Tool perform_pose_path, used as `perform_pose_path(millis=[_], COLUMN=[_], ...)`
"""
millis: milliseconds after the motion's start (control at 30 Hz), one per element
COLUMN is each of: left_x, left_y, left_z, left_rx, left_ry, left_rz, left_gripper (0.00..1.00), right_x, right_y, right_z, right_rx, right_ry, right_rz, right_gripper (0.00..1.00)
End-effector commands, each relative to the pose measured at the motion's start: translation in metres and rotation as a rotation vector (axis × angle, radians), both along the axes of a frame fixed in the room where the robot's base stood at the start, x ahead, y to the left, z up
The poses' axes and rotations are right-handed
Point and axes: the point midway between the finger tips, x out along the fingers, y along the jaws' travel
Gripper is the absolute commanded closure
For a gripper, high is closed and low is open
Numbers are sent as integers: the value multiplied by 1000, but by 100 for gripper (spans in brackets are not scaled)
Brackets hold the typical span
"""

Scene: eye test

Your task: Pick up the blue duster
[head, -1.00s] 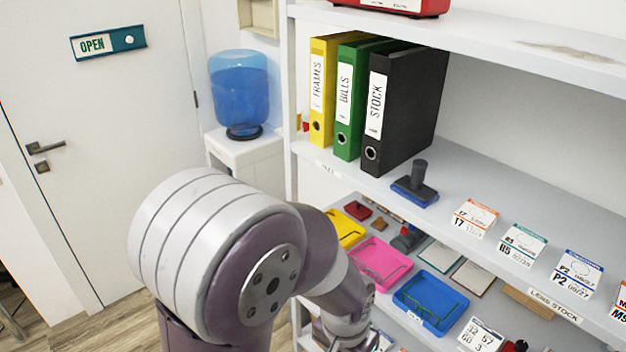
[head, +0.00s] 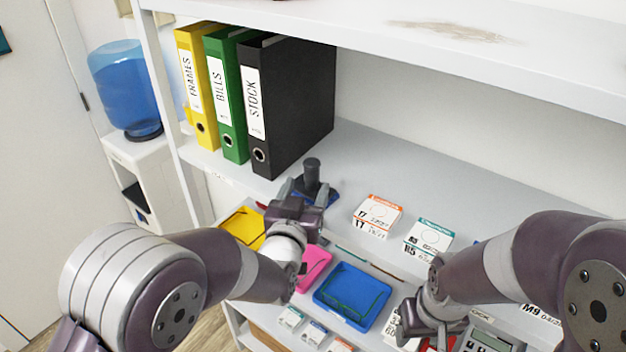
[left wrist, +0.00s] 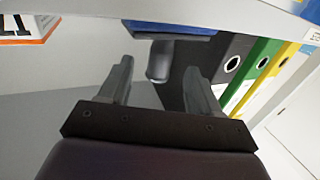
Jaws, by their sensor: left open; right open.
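The blue duster (head: 312,172) stands on the middle shelf in front of the black binder. It has a blue base and an upright dark grey handle. My left gripper (head: 303,189) is at the duster, its fingers open around or just short of the handle; the gripper hides part of the base. In the left wrist view the duster's blue base (left wrist: 172,28) is at the top, and the handle lies between the open fingertips (left wrist: 158,68). I cannot tell whether they touch it. My right gripper (head: 424,334) is open, low at the front of the lower shelf.
Yellow, green and black binders (head: 290,110) stand behind and left of the duster. Small labelled boxes (head: 377,217) line the shelf to the right. Below are a yellow tray (head: 243,228), a pink tray (head: 316,263) and a blue tray (head: 351,297) with glasses. An upper shelf (head: 400,35) hangs above.

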Motion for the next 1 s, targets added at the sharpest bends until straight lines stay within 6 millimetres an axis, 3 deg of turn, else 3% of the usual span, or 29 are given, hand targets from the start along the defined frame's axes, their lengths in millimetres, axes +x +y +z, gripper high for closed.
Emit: perform_pose_path(millis=[200,300,567,733,1000], left_x=[34,48,53,53,53], left_y=[-10,-13,-15,-14,-14], left_z=[3,0,-3,-3,-2], left_rx=[1,1,0,0,0], left_ry=[4,3,2,2,1], left_rz=[1,1,0,0,0], left_gripper=[37,37,37,92,92], right_x=[0,0,0,0,0], right_y=[0,0,0,0,0], right_z=[30,32,30,30,30], right_rx=[0,0,0,0,0], right_ry=[1,1,2,2,1], right_rz=[0,0,0,0,0], right_gripper=[46,46,46,46,46])
